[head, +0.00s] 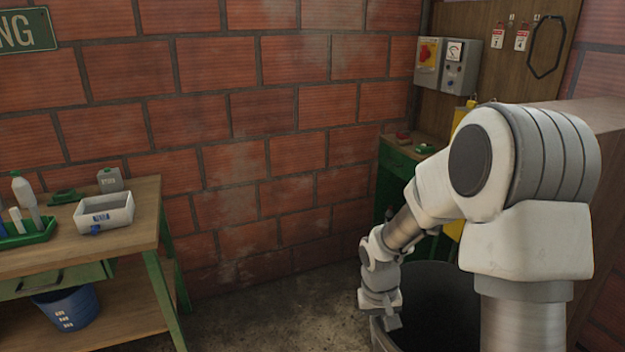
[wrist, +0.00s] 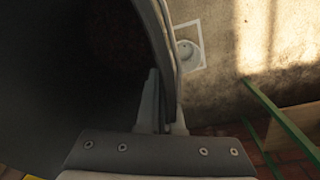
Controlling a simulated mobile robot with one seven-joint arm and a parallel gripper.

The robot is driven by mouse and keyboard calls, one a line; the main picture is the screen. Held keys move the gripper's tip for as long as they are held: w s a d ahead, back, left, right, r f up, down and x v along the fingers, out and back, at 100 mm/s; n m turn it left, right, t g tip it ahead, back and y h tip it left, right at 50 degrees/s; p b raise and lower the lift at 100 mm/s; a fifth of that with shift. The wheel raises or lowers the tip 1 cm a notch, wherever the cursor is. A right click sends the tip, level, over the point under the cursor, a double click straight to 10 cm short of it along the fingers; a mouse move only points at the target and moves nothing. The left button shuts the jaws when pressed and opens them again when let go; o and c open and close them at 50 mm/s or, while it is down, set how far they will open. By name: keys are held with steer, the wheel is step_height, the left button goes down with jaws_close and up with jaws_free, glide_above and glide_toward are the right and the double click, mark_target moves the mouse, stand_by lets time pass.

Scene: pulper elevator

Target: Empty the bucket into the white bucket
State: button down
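A large dark bucket (head: 440,300) stands at the lower right of the head view, partly behind my arm. In the wrist view its dark wall and rim (wrist: 160,30) fill the left side; its inside is too dark to read. My gripper (head: 385,318) is at the bucket's left rim. In the wrist view my gripper (wrist: 165,105) has its fingers close together, one on each side of the rim, apparently clamped on it. A small pale round thing (wrist: 187,52), possibly the white bucket, is inside a white outlined square on the floor in the wrist view.
A wooden bench (head: 140,210) with green legs stands at the left, holding a white bin (head: 105,215) and a green tray (head: 30,235) with bottles. A blue bucket (head: 68,308) is on its lower shelf. Floor (head: 255,310) between bench and dark bucket is clear.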

step_height(320, 180, down, 25)
steer(key=b, duration=2.3)
steer(key=shift+r, duration=0.15)
steer(key=shift+a, duration=0.1)
